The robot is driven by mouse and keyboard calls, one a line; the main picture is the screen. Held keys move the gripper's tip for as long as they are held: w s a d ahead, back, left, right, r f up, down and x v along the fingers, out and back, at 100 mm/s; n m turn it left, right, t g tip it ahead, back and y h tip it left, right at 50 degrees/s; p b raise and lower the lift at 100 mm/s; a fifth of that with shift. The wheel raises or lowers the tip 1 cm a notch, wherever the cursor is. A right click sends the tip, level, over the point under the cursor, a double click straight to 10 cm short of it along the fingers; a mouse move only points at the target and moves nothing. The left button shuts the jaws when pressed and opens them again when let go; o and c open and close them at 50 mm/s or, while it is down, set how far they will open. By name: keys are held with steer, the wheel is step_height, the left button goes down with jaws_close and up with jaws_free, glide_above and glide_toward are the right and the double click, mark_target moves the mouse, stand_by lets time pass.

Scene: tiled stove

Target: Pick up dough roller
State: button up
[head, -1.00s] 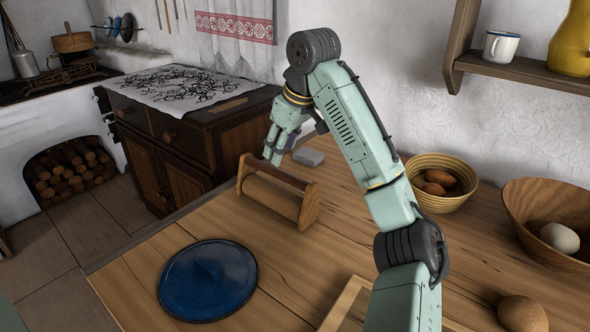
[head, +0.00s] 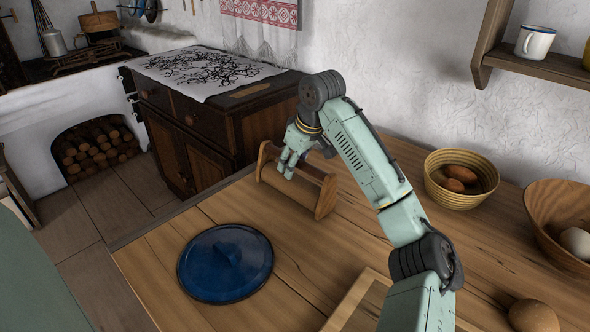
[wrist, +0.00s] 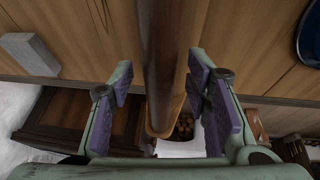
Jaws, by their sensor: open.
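The dough roller (head: 290,192) is a wooden piece with two end plates, a thick roller low down and a thin bar along the top. It stands on the wooden table near the far left edge. My gripper (head: 288,168) is over its top bar, fingers pointing down. In the wrist view the dark top bar (wrist: 160,45) runs between the purple finger pads of my gripper (wrist: 160,100). The gripper is open, with a gap visible on both sides of the bar. Part of the bar is hidden behind the fingers in the head view.
A blue lid (head: 225,262) lies on the table in front of the roller. A grey block (wrist: 28,52) lies near it. A yellow bowl (head: 461,180), a wooden bowl (head: 560,215) and a round loaf (head: 533,316) stand at the right. A dark cabinet (head: 205,130) stands behind.

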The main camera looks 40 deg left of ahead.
steer(key=shift+c, duration=0.3)
jaws_close()
stand_by(0.3)
